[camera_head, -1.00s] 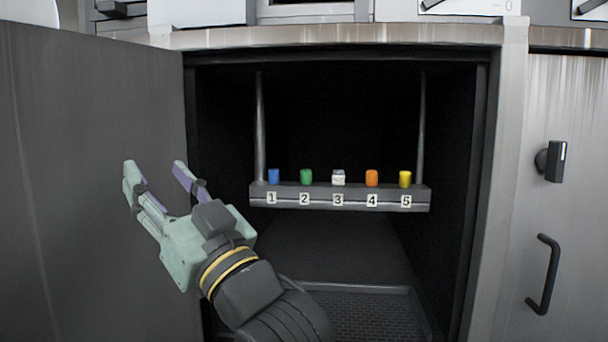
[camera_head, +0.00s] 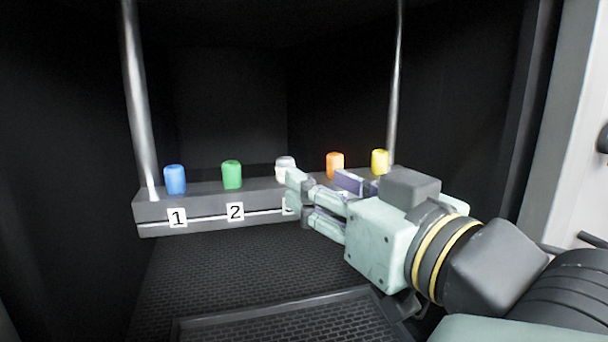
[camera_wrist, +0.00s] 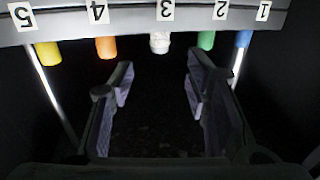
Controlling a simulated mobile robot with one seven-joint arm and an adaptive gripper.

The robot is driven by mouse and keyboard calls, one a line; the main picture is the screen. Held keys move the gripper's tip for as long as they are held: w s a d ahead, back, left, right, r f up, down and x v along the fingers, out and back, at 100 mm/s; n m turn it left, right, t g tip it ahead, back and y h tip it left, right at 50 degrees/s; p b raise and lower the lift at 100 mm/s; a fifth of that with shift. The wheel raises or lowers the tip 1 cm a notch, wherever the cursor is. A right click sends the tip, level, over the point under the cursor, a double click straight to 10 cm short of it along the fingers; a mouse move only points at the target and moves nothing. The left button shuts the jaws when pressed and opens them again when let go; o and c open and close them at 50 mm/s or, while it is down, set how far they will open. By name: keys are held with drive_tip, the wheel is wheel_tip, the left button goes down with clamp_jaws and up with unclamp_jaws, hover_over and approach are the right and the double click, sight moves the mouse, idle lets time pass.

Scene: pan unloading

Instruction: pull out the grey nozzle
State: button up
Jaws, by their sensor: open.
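The grey nozzle (camera_head: 285,166), whitish in colour, stands upright in the bar (camera_head: 155,212) between the green and orange nozzles, at the label 3 place. In the wrist view the picture is upside down, and the grey nozzle (camera_wrist: 160,43) shows at top centre, between the line of my two fingers. My gripper (camera_head: 318,184) is open and empty, in front of the bar near the grey nozzle, and covers much of labels 3 to 5. In the wrist view my gripper (camera_wrist: 160,68) has its fingertips spread, apart from the nozzle.
Blue (camera_head: 175,180), green (camera_head: 232,174), orange (camera_head: 335,164) and yellow (camera_head: 380,161) nozzles stand in the same bar. Two metal rods (camera_head: 139,90) rise from its ends. Dark cabinet walls close in both sides. A mesh floor (camera_head: 215,270) lies below, with free room above it.

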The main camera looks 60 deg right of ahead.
sight(285, 158)
drive_tip(key=p+x, duration=0.3)
drive_tip(key=x, duration=0.6)
drive_tip(key=shift+s, duration=0.1)
drive_tip(key=shift+x, duration=0.8)
drive_tip(key=shift+c, duration=0.3)
clamp_jaws()
